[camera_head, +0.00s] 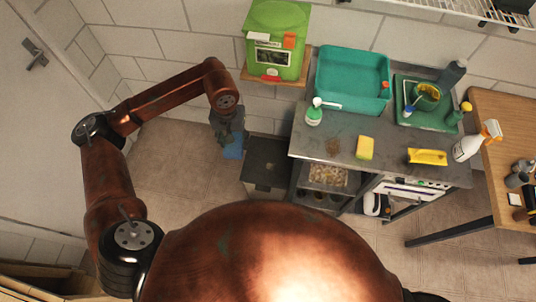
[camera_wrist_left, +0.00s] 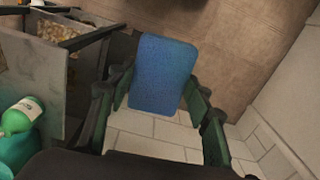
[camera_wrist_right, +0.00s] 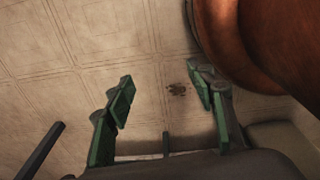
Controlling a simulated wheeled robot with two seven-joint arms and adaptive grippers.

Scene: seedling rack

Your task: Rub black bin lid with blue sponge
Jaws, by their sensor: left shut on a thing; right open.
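The blue sponge (camera_wrist_left: 162,75) is a flat block held between the fingers of my left gripper (camera_wrist_left: 160,92). In the head view my left gripper (camera_head: 230,138) hangs beside the black bin, with the blue sponge (camera_head: 233,149) at its lower end. The black bin lid (camera_head: 268,152) shows just right of the sponge, left of the counter. I cannot tell whether sponge and bin touch; a gap seems to show. My right gripper (camera_wrist_right: 165,100) is open and empty above the tiled floor in the right wrist view.
The grey counter (camera_head: 395,155) bears a teal basin (camera_head: 352,80), a green-white bottle (camera_head: 314,113), a yellow sponge (camera_head: 365,148) and a yellow brush (camera_head: 427,156). A green box (camera_head: 275,40) stands on a wooden shelf behind the bin. Free floor lies left of the bin.

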